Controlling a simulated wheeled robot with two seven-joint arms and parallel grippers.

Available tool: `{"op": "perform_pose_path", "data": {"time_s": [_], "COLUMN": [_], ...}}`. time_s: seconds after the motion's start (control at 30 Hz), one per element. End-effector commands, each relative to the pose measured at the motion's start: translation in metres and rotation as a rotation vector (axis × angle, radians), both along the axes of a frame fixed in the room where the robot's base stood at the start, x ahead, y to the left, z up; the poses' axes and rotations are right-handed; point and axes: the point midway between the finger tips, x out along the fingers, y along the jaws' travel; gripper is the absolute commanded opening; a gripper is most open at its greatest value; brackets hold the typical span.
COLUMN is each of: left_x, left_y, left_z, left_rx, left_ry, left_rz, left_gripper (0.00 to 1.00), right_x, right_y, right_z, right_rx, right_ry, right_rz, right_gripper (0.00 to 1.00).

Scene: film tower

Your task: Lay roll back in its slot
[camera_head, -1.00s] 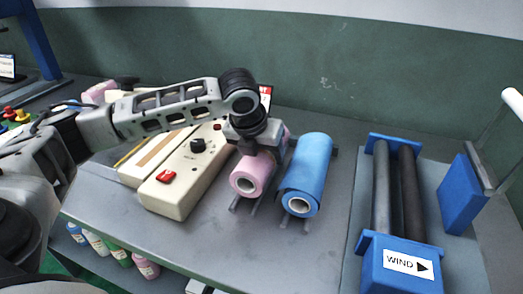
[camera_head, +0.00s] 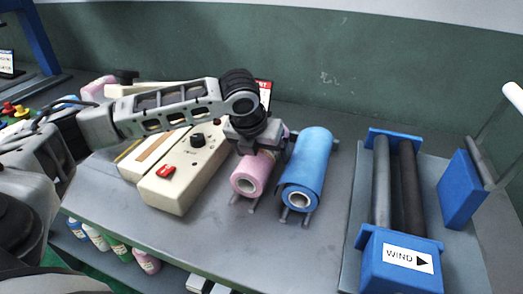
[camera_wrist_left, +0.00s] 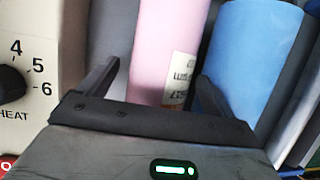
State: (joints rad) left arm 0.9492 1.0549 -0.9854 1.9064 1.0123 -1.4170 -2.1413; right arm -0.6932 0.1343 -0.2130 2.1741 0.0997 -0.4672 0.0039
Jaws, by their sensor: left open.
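A pink roll (camera_head: 247,178) lies on a dark rack at the middle of the bench, and a thicker blue roll (camera_head: 309,165) lies beside it on the right. My left gripper (camera_head: 257,150) is over the pink roll, pointing down. In the left wrist view the gripper (camera_wrist_left: 155,85) is open, with one finger on each side of the pink roll (camera_wrist_left: 160,45). The right finger is between the pink roll and the blue roll (camera_wrist_left: 250,50). A label shows on the pink roll. The gripper hides the pink roll's far part. My right gripper is not in view.
A cream heat sealer (camera_head: 185,175) with a black knob and red switch is close on the left. A blue winder (camera_head: 400,262) marked WIND with two dark rollers stands on the right. Bottles (camera_head: 118,243) are on a shelf below. The bench front is clear.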

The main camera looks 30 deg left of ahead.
Motion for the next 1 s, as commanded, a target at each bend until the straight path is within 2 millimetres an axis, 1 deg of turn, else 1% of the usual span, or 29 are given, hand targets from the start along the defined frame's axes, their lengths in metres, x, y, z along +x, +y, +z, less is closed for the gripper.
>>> {"op": "perform_pose_path", "data": {"time_s": [0.03, 0.2, 0.23, 0.27, 0.3, 0.43, 0.7, 0.83, 1.0], "left_x": [-0.001, -0.001, -0.001, -0.001, -0.002, -0.014, -0.039, -0.050, -0.058], "left_y": [0.000, 0.000, 0.000, 0.000, 0.000, -0.001, -0.002, -0.003, -0.004], "left_z": [-0.002, -0.002, -0.002, -0.002, 0.004, 0.035, 0.097, 0.121, 0.141], "left_rx": [0.001, 0.001, 0.001, 0.000, 0.000, 0.000, 0.001, 0.000, 0.000], "left_ry": [0.006, 0.005, 0.005, 0.004, 0.001, -0.002, -0.004, -0.003, -0.002], "left_rz": [-0.001, 0.000, 0.000, 0.000, 0.000, -0.001, 0.000, -0.001, 0.000], "left_gripper": [0.90, 0.90, 0.90, 0.90, 0.90, 0.90, 0.90, 0.90, 0.90], "right_x": [0.000, 0.000, 0.000, 0.000, -0.001, -0.001, -0.003, -0.003, -0.004], "right_y": [0.000, -0.001, -0.002, -0.004, -0.006, -0.006, -0.007, -0.007, -0.008], "right_z": [0.000, -0.002, -0.005, -0.014, -0.022, -0.016, -0.012, -0.010, -0.011], "right_rx": [0.000, -0.015, -0.024, -0.042, -0.063, -0.062, -0.073, -0.078, -0.086], "right_ry": [0.000, -0.003, 0.001, 0.009, 0.022, 0.019, 0.027, 0.027, 0.032], "right_rz": [0.000, 0.001, 0.004, 0.009, 0.015, 0.014, 0.016, 0.018, 0.019], "right_gripper": [0.36, 0.36, 0.36, 0.36, 0.36, 0.36, 0.36, 0.36, 0.36]}}
